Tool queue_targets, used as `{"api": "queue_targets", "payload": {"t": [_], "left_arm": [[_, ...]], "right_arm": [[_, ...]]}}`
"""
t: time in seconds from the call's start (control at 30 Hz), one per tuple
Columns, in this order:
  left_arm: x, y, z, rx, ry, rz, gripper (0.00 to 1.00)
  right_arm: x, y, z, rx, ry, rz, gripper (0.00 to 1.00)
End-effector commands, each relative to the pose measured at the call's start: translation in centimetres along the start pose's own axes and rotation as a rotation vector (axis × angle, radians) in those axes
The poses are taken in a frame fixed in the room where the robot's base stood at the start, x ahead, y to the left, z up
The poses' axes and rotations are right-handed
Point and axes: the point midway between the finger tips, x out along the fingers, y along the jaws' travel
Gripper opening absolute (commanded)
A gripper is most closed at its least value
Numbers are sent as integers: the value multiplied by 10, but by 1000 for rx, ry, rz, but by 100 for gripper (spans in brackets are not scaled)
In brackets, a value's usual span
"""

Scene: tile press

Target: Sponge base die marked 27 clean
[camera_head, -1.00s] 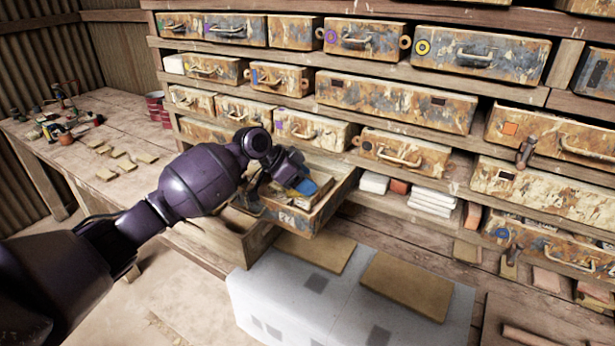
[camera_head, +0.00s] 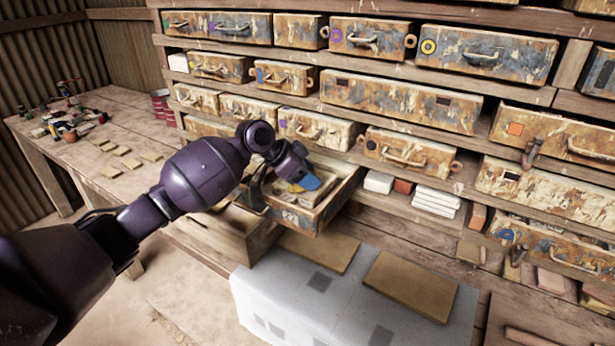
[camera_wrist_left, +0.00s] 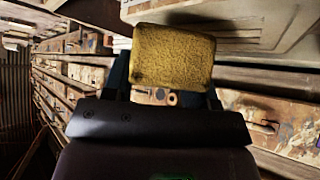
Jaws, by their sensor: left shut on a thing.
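My left gripper (camera_head: 303,186) is over the open, drawer-like box marked 27 (camera_head: 305,223), which sticks out from the rack. In the left wrist view the gripper is shut on a yellow sponge (camera_wrist_left: 172,56), held between its dark blue fingertips. In the head view a blue fingertip shows, with a little yellow beside it. Pale shapes lie inside the box, partly hidden by the gripper. I cannot tell whether the sponge touches them. My right gripper is not in view.
Rusty, handled dies (camera_head: 400,100) fill the wooden rack behind. A grey block (camera_head: 350,300) with two tan slabs (camera_head: 410,286) stands in front. A wooden table (camera_head: 90,150) at left holds small tiles and tools. White slabs (camera_head: 436,202) lie right of the box.

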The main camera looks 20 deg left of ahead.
Motion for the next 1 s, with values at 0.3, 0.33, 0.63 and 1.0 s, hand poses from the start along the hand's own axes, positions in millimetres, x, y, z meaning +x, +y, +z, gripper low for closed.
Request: {"api": "queue_targets", "payload": {"t": [0.3,0.33,0.63,1.0], "left_arm": [[-3,0,-3,1,1,-1,30],[-4,0,-4,2,1,-1,30],[-14,0,-14,0,1,-1,30],[-24,13,-4,0,0,-1,30]], "right_arm": [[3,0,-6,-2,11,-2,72],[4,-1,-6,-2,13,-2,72],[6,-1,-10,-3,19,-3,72],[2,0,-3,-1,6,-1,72]]}}
